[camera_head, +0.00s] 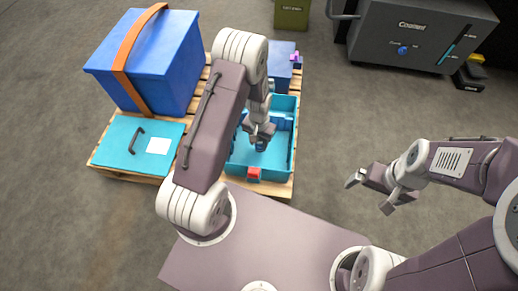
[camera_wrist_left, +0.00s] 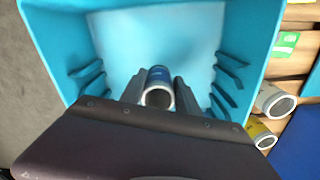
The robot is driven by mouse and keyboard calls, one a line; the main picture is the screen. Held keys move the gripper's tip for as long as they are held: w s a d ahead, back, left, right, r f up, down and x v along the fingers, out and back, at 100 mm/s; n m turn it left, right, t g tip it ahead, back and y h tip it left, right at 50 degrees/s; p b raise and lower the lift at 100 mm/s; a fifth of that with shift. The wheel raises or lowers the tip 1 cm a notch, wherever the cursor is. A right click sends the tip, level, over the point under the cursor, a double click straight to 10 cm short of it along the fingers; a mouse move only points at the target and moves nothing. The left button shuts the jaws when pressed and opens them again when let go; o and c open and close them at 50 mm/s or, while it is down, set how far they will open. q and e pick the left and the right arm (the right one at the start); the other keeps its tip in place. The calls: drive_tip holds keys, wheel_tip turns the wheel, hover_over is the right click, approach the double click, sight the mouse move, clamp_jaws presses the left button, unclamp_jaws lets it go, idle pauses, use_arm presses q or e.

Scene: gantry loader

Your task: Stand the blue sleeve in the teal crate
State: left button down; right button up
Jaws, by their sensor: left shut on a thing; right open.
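The teal crate (camera_head: 276,171) stands open on the wooden pallet; it also fills much of the left wrist view (camera_wrist_left: 244,40). My left gripper (camera_head: 261,138) reaches down into it. The blue sleeve (camera_wrist_left: 159,76) is between the left fingers, its round open end facing the wrist camera. In the head view a bit of the blue sleeve (camera_head: 261,147) shows below the fingers. I cannot tell whether its lower end touches the crate floor. My right gripper (camera_head: 371,194) is open and empty, out over the floor at the right.
A large blue box (camera_head: 160,62) with an orange strap and a teal lid (camera_head: 117,151) with a handle share the pallet. Two other sleeves, a pale one (camera_wrist_left: 274,100) and a yellow-labelled one (camera_wrist_left: 260,135), lie beside the crate. A grey machine (camera_head: 415,37) stands at the back right.

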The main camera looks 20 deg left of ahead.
sight(259, 147)
use_arm(q)
wheel_tip(259, 147, down, 4)
drive_tip(key=b, duration=0.2)
drive_tip(key=shift+r+b, duration=0.1)
drive_tip(key=shift+b, duration=0.3)
drive_tip(key=shift+r, duration=0.25)
drive_tip(key=shift+f, duration=0.25)
drive_tip(key=c, duration=0.9)
unclamp_jaws()
